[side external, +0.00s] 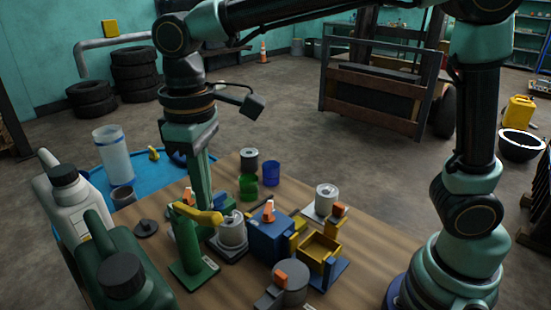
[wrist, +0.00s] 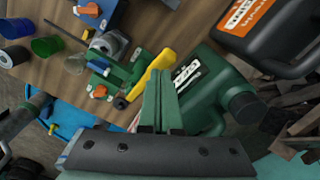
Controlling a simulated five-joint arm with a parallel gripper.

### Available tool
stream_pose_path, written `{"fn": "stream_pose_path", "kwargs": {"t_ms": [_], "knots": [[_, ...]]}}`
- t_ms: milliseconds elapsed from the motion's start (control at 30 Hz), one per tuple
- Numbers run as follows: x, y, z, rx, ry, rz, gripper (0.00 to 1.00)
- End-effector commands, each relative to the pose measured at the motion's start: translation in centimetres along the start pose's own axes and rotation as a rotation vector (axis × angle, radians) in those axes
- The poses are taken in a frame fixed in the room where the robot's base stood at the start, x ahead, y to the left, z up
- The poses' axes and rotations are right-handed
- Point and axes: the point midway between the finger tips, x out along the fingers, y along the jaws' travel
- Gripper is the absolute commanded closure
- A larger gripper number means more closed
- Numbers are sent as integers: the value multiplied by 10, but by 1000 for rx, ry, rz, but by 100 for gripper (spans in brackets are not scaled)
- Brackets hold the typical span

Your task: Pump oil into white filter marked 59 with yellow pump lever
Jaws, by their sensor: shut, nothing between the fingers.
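The yellow pump lever (side external: 198,214) sits on the green pump (side external: 190,250) near the front of the wooden table; it also shows in the wrist view (wrist: 152,72). A white filter (side external: 232,232) stands right beside the pump, under its outlet side. Its marking is too small to read. My gripper (side external: 204,205) points down at the lever, with its fingers shut and empty. In the wrist view, the fingertips (wrist: 160,74) appear close beside the lever; whether they touch it I cannot tell.
A blue box (side external: 270,238) with an orange knob, a yellow tray (side external: 319,250) and another white filter (side external: 326,197) stand to the right. Large dark green (side external: 120,265) and grey (side external: 68,205) oil jugs crowd the left. Blue and green cups stand farther back.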

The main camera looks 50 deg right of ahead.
Motion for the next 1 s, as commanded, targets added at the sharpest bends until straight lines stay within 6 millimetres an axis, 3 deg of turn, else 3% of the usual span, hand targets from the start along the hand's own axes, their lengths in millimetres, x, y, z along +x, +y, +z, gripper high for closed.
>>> {"fn": "stream_pose_path", "kwargs": {"t_ms": [1000], "knots": [[35,0,0,0,-3,0,100]]}}
